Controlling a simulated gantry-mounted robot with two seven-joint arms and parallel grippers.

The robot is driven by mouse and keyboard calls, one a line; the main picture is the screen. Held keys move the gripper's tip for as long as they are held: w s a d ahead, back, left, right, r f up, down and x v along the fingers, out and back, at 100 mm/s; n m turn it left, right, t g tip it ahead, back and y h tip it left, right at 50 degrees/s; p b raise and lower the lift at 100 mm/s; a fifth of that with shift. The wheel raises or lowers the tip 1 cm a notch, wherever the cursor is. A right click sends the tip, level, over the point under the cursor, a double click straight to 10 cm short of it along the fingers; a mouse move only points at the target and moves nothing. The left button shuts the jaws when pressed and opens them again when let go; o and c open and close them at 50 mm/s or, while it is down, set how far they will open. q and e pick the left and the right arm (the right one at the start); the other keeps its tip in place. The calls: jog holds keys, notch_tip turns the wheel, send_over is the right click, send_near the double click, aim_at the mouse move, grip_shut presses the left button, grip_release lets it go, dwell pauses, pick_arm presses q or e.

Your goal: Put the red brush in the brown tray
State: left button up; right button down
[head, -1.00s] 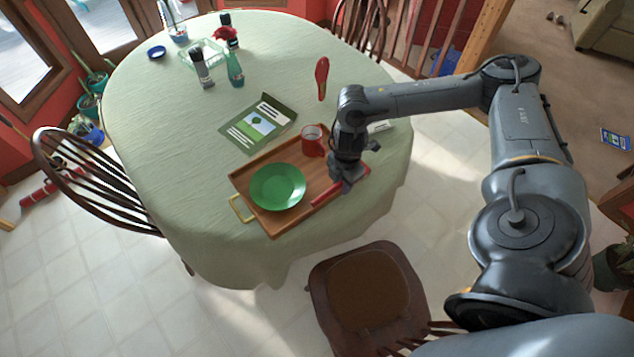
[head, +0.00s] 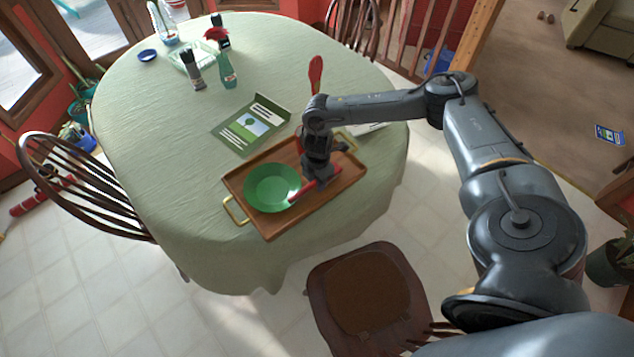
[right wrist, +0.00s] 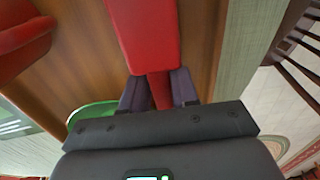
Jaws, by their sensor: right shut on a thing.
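My right gripper (head: 320,184) is over the right half of the brown tray (head: 270,227). It is shut on the red brush (head: 301,192), beside the green plate (head: 271,187). In the right wrist view the brush (right wrist: 145,40) reaches from between the two fingers (right wrist: 158,90) out over the tray's wood (right wrist: 80,60). I cannot tell whether the brush touches the tray. My left gripper is not in view.
A booklet (head: 251,124) lies behind the tray. A red long-handled thing (head: 315,72) lies farther back. The table's left side is clear.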

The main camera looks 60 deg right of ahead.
jog(key=c, duration=0.9)
grip_release()
jog(key=shift+f, duration=0.15)
jog(key=shift+o, duration=0.2)
notch_tip(320, 180, up, 11)
jog(key=shift+d+r+p, duration=0.1)
jog(key=shift+p, duration=1.1)
jog(key=shift+r, duration=0.45)
